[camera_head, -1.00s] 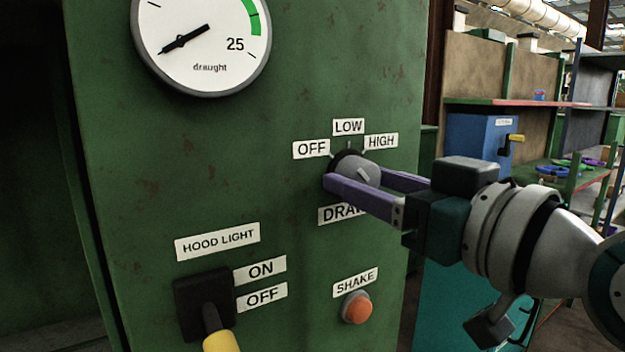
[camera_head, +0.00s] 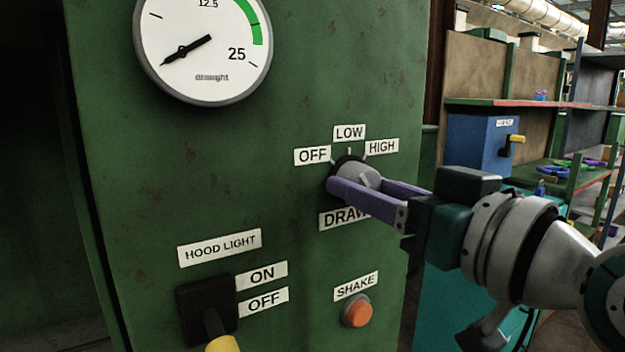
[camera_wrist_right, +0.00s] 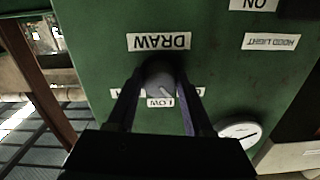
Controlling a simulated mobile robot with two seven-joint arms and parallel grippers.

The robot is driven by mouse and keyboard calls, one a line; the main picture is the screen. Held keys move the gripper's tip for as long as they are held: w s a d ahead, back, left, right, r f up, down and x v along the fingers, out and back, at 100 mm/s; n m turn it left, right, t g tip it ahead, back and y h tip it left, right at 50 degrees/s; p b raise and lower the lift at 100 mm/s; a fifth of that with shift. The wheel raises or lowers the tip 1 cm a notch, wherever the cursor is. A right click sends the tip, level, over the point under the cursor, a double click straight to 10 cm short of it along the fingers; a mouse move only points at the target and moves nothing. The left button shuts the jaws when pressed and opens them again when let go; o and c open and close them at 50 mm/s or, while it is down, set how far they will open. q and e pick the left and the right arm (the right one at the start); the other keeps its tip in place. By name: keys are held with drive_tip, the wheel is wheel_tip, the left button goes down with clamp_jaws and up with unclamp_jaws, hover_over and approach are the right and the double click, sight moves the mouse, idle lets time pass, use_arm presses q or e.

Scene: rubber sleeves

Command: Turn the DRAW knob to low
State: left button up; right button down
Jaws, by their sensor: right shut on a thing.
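The DRAW knob (camera_head: 361,178) is a grey round knob on the green panel (camera_head: 240,150). The labels OFF (camera_head: 312,156), LOW (camera_head: 349,132) and HIGH (camera_head: 381,146) sit around its upper side, and the DRAW label (camera_head: 343,217) is below, partly covered. My right gripper (camera_head: 352,185) has its purple fingers shut on the knob, one on each side. In the right wrist view the knob (camera_wrist_right: 160,79) lies between the dark fingers. Which label its pale mark lines up with I cannot tell. My left gripper is not in view.
A draught gauge (camera_head: 203,45) is above left. The HOOD LIGHT lever (camera_head: 210,312) with a yellow grip is below left, and the orange SHAKE button (camera_head: 357,312) is below the knob. Shelves and a blue box (camera_head: 480,145) stand behind at right.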

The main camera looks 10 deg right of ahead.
drive_tip(key=m+p, duration=0.2)
drive_tip(key=m, duration=0.2)
drive_tip(key=shift+r, duration=0.15)
drive_tip(key=shift+m+p, duration=0.7)
drive_tip(key=shift+m, duration=0.9)
drive_tip(key=shift+c, duration=1.5)
unclamp_jaws()
drive_tip(key=shift+a, duration=0.1)
drive_tip(key=b+v, duration=0.1)
drive_tip(key=v, duration=0.9)
